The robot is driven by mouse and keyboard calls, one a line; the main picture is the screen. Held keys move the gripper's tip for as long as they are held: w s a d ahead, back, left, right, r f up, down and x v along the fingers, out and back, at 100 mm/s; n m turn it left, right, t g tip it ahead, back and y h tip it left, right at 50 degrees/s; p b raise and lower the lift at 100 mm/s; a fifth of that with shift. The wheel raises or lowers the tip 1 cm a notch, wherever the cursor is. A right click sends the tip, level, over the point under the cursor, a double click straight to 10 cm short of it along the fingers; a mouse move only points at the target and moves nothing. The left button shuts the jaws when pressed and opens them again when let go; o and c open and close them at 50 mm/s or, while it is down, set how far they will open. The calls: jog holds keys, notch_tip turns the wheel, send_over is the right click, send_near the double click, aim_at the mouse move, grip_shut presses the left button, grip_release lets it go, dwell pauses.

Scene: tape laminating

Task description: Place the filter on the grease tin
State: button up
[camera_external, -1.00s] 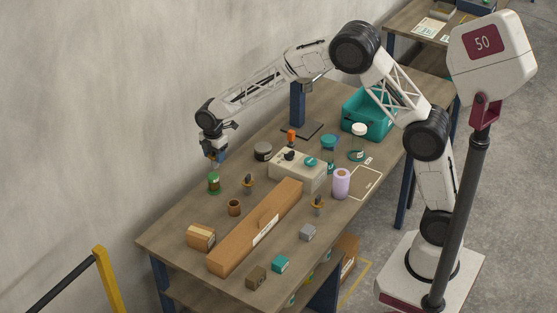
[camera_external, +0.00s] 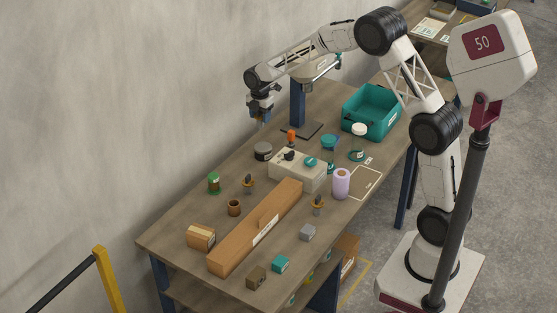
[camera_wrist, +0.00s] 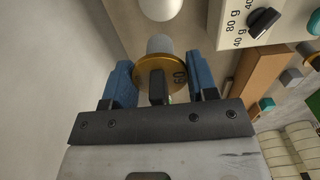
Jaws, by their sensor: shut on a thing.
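My gripper (camera_external: 264,117) is in the air over the far left side of the table, above and behind the grease tin. The grease tin, which I take to be the dark grey round tin (camera_external: 263,151), stands on the table left of the cream box. A pale round shape at the wrist view's top edge cannot be identified surely.
The cream box (camera_external: 298,169) with a dial stands beside the tin. A dark blue post (camera_external: 298,103) rises behind. Two similar brass-and-black pieces (camera_external: 248,183) (camera_external: 317,203), a green jar (camera_external: 213,184), a long cardboard box (camera_external: 255,230) and a teal bin (camera_external: 371,112) stand around.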

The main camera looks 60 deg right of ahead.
aim_at(263, 126)
jog(key=shift+s+d+r, duration=0.1)
jog(key=shift+s+d, duration=0.05)
jog(key=shift+d, duration=0.5)
jog(key=shift+f, duration=3.15)
jog(key=shift+f, duration=1.9)
jog(key=shift+f, duration=0.15)
jog(key=o, duration=0.9)
